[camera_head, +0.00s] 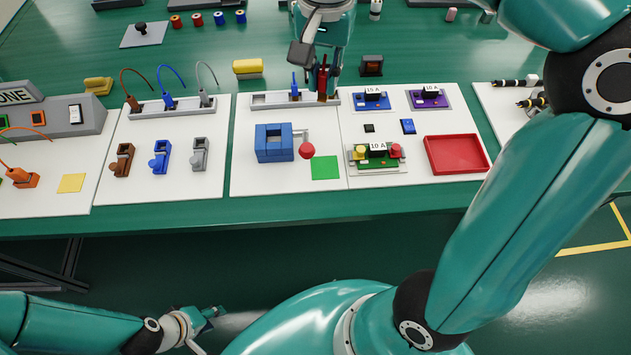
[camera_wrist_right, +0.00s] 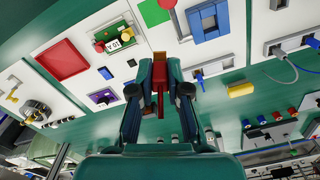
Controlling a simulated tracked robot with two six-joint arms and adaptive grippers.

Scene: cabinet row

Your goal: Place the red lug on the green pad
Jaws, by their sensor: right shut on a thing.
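The red lug (camera_head: 322,82) is held in my right gripper (camera_head: 318,72) at the back of the middle white board. It stands at the right end of the grey slotted rack (camera_head: 270,100); I cannot tell whether its lower end is still in the slot. In the right wrist view the red lug (camera_wrist_right: 159,84) sits between the two fingers. The green pad (camera_head: 325,167) lies flat and bare at the front of that board, and also shows in the right wrist view (camera_wrist_right: 153,12). My left gripper (camera_head: 207,318) hangs low in front of the table, away from everything.
A blue lug (camera_head: 294,88) stands in the rack beside the red one. A blue block (camera_head: 272,143) and a red-knobbed lever (camera_head: 307,150) stand left of the pad. A green circuit board (camera_head: 376,156) and red tray (camera_head: 457,155) lie to the right.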

